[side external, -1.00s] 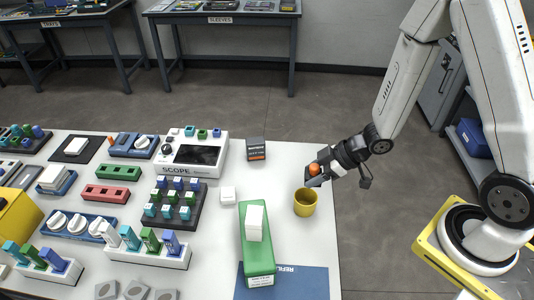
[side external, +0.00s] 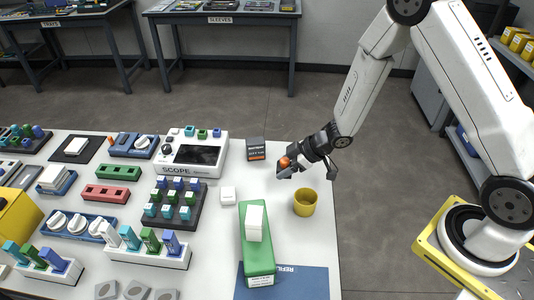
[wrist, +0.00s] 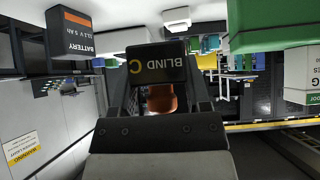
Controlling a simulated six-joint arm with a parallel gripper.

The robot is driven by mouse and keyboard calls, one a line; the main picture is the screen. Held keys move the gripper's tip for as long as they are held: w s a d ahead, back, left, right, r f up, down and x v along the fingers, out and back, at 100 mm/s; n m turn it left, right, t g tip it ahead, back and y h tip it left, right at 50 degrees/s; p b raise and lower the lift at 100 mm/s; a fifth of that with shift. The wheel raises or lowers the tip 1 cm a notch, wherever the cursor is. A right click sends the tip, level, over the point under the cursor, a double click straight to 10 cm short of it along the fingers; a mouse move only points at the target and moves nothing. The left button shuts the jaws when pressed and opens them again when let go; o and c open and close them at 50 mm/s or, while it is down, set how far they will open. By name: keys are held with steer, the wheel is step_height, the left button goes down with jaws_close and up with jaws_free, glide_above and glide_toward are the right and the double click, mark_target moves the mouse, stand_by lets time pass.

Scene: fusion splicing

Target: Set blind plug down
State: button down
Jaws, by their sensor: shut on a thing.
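My gripper (side external: 291,165) is shut on the blind plug, a dark block with an orange part (side external: 284,162). In the side view, the plug is over the right part of the white table (side external: 285,220), up and left of the yellow cup (side external: 305,203). I cannot tell whether its underside touches the table.
A dark battery box (side external: 256,149) stands to the left of the plug, and also shows in the wrist view (wrist: 70,38). A long green box (side external: 258,260) with a white block on top stands nearer the front. A small white box (side external: 228,195) and the scope (side external: 195,155) are farther left.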

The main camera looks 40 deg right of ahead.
glide_above(262, 185)
steer(key=s+d, duration=0.2)
steer(key=s, duration=0.1)
steer(key=shift+w+f, duration=0.15)
steer(key=shift+f, duration=1.2)
steer(key=shift+w+f, duration=0.1)
steer(key=shift+f, duration=1.2)
steer(key=shift+w+f, duration=0.15)
steer(key=shift+f, duration=0.1)
steer(key=shift+w+f, duration=0.1)
steer(key=shift+f, duration=1.45)
steer(key=shift+f, duration=0.15)
steer(key=shift+c, duration=0.3)
jaws_free()
